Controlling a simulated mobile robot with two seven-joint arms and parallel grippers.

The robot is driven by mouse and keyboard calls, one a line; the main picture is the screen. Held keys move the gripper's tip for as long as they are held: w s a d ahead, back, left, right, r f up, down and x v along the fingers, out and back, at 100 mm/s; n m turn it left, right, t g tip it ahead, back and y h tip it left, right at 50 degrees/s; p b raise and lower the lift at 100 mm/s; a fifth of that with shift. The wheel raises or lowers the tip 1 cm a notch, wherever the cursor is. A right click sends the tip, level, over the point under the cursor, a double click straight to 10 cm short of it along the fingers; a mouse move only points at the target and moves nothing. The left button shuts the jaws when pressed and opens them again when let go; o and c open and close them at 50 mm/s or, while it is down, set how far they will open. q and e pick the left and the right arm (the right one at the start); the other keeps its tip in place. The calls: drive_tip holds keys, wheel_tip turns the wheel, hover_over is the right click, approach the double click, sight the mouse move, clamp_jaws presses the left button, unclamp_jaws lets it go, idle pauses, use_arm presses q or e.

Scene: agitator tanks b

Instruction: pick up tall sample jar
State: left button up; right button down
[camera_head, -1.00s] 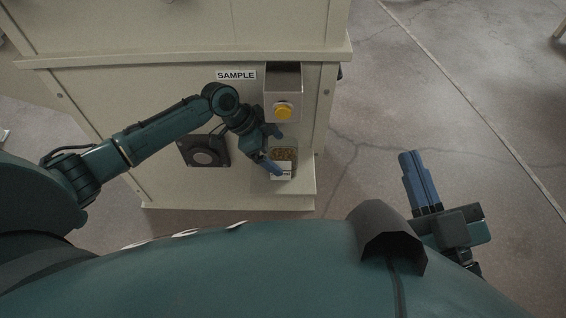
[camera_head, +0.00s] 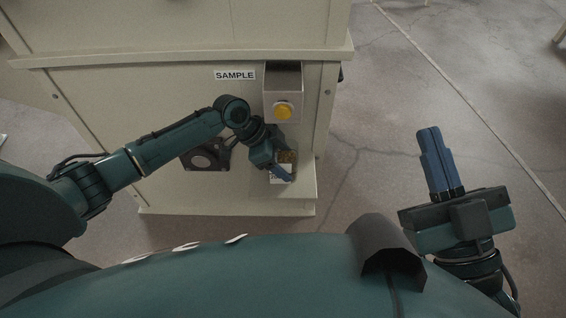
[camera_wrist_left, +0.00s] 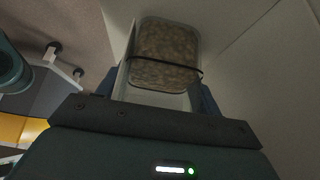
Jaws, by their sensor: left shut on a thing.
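The tall sample jar (camera_head: 286,157) stands on the small ledge below the SAMPLE sign. It is a clear jar with brown grainy contents and a pale label. My left gripper (camera_head: 284,173) is shut on the jar, and its near finger covers part of it. In the left wrist view the jar (camera_wrist_left: 165,55) sits between the two blue fingers, with a dark band across it. My right gripper (camera_head: 436,160) is away to the right above the floor, its blue fingers close together with nothing between them.
A dark square fitting (camera_head: 205,156) is on the panel to the left. The cream ledge (camera_head: 304,188) sticks out from the cabinet. The floor (camera_head: 370,110) to the right is clear.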

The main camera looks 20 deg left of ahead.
use_arm(q)
drive_tip(key=c, duration=0.5)
drive_tip(key=shift+o, duration=0.2)
drive_tip(key=shift+r, duration=0.15)
